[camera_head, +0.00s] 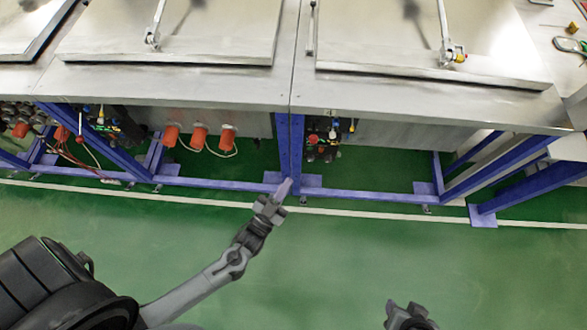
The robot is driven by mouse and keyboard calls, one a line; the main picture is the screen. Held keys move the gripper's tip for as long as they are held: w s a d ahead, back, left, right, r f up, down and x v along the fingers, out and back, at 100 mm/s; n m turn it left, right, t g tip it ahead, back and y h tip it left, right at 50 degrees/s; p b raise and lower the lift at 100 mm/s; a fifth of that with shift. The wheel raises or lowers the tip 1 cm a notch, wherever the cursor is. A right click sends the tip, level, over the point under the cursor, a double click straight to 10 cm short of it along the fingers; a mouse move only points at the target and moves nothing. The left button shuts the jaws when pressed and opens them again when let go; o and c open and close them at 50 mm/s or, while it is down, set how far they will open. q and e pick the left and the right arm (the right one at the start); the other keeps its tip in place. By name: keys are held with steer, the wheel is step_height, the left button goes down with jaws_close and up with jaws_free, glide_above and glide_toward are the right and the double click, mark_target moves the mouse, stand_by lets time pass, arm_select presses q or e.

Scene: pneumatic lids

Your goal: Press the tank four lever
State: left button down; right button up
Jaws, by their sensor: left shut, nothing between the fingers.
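A small valve block (322,138) with red and black parts hangs under the front edge of the right-hand steel tank (420,88). A small mark that looks like a 4 sits on the tank edge above it. I cannot tell which small part is the lever. My left gripper (284,188) is shut and empty. In the picture its tips lie just below and left of the valve block, over the foot of the blue post, apart from the block. My right arm's end (408,318) shows at the bottom edge; its fingers are not clear.
Blue posts (297,145) and a low blue rail (370,195) stand under the tanks. The left-hand tank (180,85) has another valve group (98,125) and several orange parts (199,137) below. The green floor (480,265) in front is clear.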

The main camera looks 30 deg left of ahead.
arm_select(q)
steer(key=v, duration=0.2)
steer(key=shift+s, duration=0.4)
